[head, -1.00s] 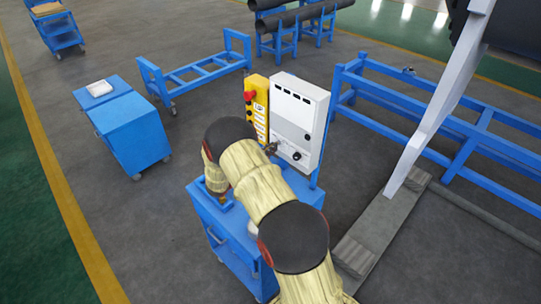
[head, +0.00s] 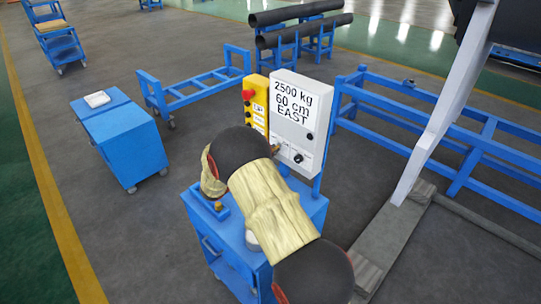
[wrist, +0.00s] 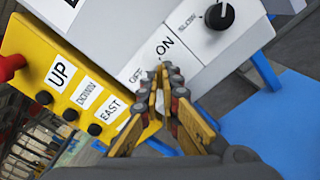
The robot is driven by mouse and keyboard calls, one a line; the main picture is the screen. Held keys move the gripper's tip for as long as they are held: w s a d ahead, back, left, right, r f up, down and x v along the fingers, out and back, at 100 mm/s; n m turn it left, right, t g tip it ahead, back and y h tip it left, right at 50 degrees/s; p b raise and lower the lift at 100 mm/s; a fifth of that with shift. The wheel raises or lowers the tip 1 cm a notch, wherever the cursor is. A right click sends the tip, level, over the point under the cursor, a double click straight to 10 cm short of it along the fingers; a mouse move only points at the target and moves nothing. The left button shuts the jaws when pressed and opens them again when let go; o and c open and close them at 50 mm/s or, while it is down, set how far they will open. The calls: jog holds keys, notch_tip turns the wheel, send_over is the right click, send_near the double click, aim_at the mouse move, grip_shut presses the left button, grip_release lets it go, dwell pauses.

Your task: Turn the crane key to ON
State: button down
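The white control box (head: 289,132) stands upright on the blue cart. The wrist view shows an OFF label (wrist: 134,75) and an ON label (wrist: 164,46) on its lower face. My gripper (wrist: 167,78) is at these labels, its fingertips close together just below ON and right of OFF. The crane key is hidden by the fingertips, so its angle and whether it is gripped cannot be seen. In the head view my arm reaches to the box front and hides most of the gripper.
A yellow pendant (wrist: 75,88) with UP, DOWN and EAST buttons and a red knob (wrist: 10,66) is left of the box. A black knob (wrist: 219,16) marked SLOW is right of ON. The blue cart (head: 311,208) lies below my arm.

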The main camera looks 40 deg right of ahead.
jog(key=shift+f, duration=0.1)
dwell(0.4)
jog(key=c, duration=2)
grip_release()
jog(key=shift+c, duration=0.2)
jog(key=shift+a, duration=0.1)
jog(key=a, duration=1.1)
jog(key=shift+s+a, duration=0.4)
jog(key=shift+s, duration=0.05)
